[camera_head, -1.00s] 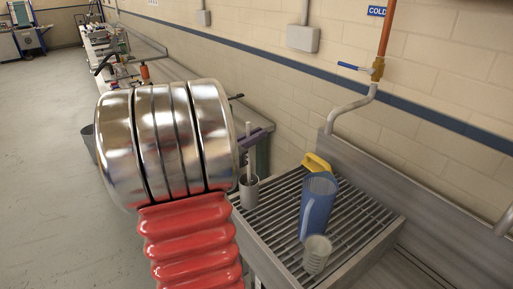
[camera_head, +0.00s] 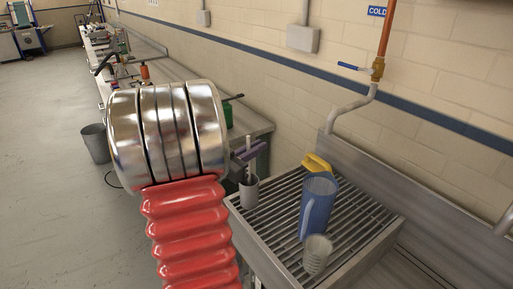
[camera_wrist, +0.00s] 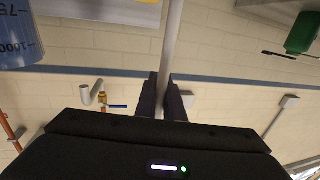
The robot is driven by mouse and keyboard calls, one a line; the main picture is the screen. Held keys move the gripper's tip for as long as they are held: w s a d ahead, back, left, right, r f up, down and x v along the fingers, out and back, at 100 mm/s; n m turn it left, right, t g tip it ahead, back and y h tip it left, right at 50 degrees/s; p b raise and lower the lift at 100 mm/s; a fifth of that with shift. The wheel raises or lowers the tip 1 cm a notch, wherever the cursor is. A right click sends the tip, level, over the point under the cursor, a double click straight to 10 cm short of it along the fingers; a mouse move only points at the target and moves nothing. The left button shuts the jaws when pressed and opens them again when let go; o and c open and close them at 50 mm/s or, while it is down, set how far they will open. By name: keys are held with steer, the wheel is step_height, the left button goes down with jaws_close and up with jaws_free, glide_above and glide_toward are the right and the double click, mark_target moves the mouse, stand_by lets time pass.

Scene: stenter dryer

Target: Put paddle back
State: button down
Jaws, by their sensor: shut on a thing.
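The paddle shows as a thin pale rod (camera_wrist: 173,35) between my gripper's (camera_wrist: 165,82) dark fingers in the wrist view. My gripper is shut on it. In the head view the paddle (camera_head: 248,144) stands about upright, and my fingers (camera_head: 246,160) come from behind my shiny wrist. Its lower part reaches the mouth of a grey cup-like holder (camera_head: 249,194) at the left edge of the slatted rack (camera_head: 355,243). It looks to be in the holder, but I cannot tell how deep. The paddle's lower end is hidden.
A blue jug (camera_head: 317,207), a grey beaker (camera_head: 317,254) and a yellow object (camera_head: 316,163) stand on the rack right of the holder. A cold-water pipe (camera_head: 352,108) rises behind. A green container (camera_head: 227,114) is on the bench beyond. A grey bin (camera_head: 96,143) stands on the floor.

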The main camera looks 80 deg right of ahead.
steer(key=shift+f, duration=0.1)
steer(key=c, duration=1.9)
jaws_free()
steer(key=shift+o, duration=0.2)
steer(key=v, duration=1.2)
